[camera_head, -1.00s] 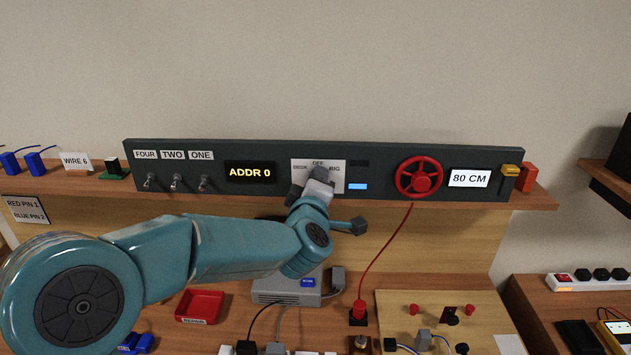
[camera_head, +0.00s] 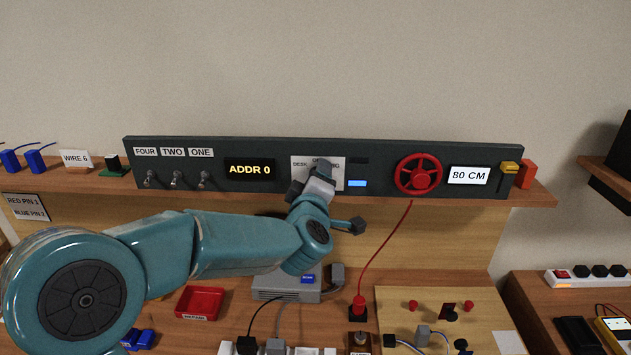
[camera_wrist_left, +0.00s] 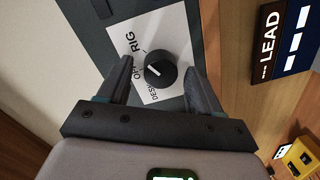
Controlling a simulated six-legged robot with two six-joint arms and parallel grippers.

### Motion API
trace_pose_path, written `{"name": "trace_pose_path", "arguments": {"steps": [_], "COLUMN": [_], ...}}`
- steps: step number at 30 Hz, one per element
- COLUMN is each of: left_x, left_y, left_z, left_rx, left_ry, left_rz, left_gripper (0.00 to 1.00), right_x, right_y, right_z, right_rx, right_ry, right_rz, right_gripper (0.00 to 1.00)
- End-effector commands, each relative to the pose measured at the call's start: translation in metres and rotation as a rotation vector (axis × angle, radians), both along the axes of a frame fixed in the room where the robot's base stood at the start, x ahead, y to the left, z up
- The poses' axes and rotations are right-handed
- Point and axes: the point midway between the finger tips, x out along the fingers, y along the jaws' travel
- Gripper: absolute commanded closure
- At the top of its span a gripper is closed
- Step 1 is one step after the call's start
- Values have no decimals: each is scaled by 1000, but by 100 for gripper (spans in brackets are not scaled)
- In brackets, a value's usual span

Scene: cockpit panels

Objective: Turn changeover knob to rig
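The changeover knob (camera_wrist_left: 161,70) is round and black with a white pointer line. It sits on a white plate (camera_wrist_left: 178,45) with the labels RIG, OFF and DESK. In the left wrist view the pointer faces the OFF label. My left gripper (camera_wrist_left: 158,70) is open, with one finger on each side of the knob and gaps visible between fingers and knob. In the head view my left gripper (camera_head: 318,172) is in front of the plate and hides the knob and part of the labels. My right gripper is not in view.
The dark panel (camera_head: 285,151) also carries toggle switches (camera_head: 176,181) at the left, an ADDR 0 display (camera_head: 249,170), and a red handwheel (camera_head: 419,177) with an 80 CM display (camera_head: 469,177) at the right. A red tray (camera_head: 199,302) stands on the lower bench.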

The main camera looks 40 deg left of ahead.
Motion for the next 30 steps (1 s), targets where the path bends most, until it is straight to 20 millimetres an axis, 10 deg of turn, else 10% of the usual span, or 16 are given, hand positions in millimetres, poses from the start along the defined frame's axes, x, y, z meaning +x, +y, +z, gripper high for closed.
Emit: {"name": "trace_pose_path", "arguments": {"steps": [30], "left_x": [-142], "left_y": [-80], "left_z": [11], "left_rx": [0], "left_ry": [0], "left_rz": [-1], "left_gripper": [35], "right_x": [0], "right_y": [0], "right_z": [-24], "right_rx": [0], "right_ry": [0], "right_rz": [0], "right_gripper": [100]}}
